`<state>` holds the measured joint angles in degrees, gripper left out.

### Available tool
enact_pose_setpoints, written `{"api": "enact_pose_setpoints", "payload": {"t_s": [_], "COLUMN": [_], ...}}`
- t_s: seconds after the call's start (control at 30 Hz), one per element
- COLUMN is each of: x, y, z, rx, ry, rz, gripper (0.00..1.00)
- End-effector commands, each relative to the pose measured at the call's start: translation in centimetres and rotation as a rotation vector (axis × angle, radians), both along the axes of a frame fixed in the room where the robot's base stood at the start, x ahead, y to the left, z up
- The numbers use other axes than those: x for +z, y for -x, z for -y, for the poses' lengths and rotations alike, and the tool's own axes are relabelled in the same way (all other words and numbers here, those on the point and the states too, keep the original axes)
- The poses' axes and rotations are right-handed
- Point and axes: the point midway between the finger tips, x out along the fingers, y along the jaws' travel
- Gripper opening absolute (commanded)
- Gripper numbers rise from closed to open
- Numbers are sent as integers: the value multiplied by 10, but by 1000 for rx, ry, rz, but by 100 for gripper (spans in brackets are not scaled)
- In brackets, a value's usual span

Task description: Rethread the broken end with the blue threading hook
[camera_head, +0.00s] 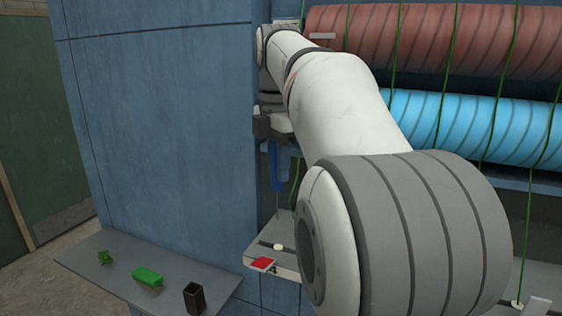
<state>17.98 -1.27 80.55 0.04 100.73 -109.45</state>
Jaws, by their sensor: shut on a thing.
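My gripper (272,136) is at the picture's centre, in front of the right edge of the blue panel. It is shut on the blue threading hook (277,172), which hangs down below the jaws. A short green thread (295,180) hangs just right of the hook. I cannot tell whether they touch, or whether this thread is the broken end. Below the hook is a grey ledge (257,256) with a white round fitting (278,247) and a red patch (263,264). My arm hides much of the area to the right.
A grey shelf (95,262) at lower left holds green items (147,279) and a dark open-topped holder (194,297). Red (440,38) and light blue (465,128) rollers fill the upper right, with taut green threads (490,130) in front. The blue panel (165,120) stands left of my gripper.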

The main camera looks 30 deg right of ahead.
Motion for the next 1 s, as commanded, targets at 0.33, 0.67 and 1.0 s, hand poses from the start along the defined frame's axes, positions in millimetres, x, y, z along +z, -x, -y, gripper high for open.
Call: {"api": "enact_pose_setpoints", "payload": {"t_s": [0.33, 0.67, 1.0], "x": [0, -9, -40], "y": [0, 0, 1], "z": [2, 1, 2], "rx": [16, 16, 14], "ry": [0, 0, 0], "rz": [0, 0, -1], "gripper": [0, 0, 0]}}
